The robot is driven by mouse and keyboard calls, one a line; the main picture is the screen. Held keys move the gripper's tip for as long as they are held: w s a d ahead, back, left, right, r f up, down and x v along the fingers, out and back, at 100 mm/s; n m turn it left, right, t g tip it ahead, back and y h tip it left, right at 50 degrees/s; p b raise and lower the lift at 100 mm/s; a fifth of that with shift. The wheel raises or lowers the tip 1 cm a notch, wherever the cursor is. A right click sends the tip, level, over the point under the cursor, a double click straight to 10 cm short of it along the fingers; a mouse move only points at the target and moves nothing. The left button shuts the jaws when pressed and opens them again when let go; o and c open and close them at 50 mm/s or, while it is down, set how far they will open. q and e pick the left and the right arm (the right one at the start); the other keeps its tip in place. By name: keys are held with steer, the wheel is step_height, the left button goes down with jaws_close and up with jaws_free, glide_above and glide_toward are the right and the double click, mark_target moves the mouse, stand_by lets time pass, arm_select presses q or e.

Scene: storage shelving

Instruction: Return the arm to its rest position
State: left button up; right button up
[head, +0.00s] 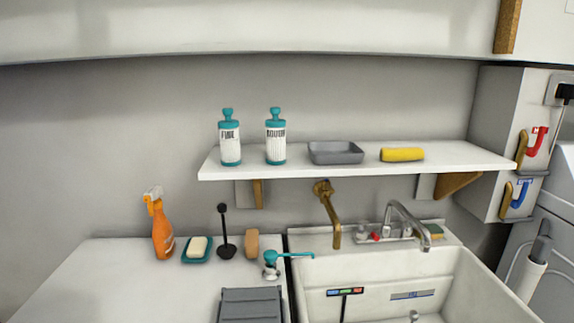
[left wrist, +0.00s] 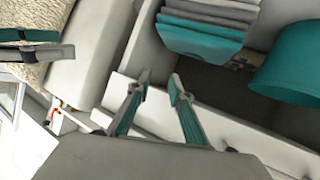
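My left gripper (left wrist: 159,82) shows in the left wrist view with its two grey-and-teal fingers spread apart. It is open and nothing is between the fingertips. It points toward a pale ledge, with an open compartment beyond. Neither gripper shows in the head view. My right gripper cannot be made out in either view.
In the left wrist view, folded cloths (left wrist: 205,30) and a teal bin (left wrist: 290,65) lie beyond the fingers. A teal-and-black bar-like object (left wrist: 30,36) is at upper left. The head view shows a wall shelf (head: 440,159) with bottles above a sink (head: 465,277).

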arm_select(q)
steer(key=s+a+m+g+y+p, duration=0.1)
steer(key=s+a+m+y+p, duration=0.1)
steer(key=a+p, duration=0.6)
steer(key=shift+a+r+g+p, duration=0.15)
steer(key=shift+a+g+p, duration=0.15)
steer(key=shift+a+g, duration=0.1)
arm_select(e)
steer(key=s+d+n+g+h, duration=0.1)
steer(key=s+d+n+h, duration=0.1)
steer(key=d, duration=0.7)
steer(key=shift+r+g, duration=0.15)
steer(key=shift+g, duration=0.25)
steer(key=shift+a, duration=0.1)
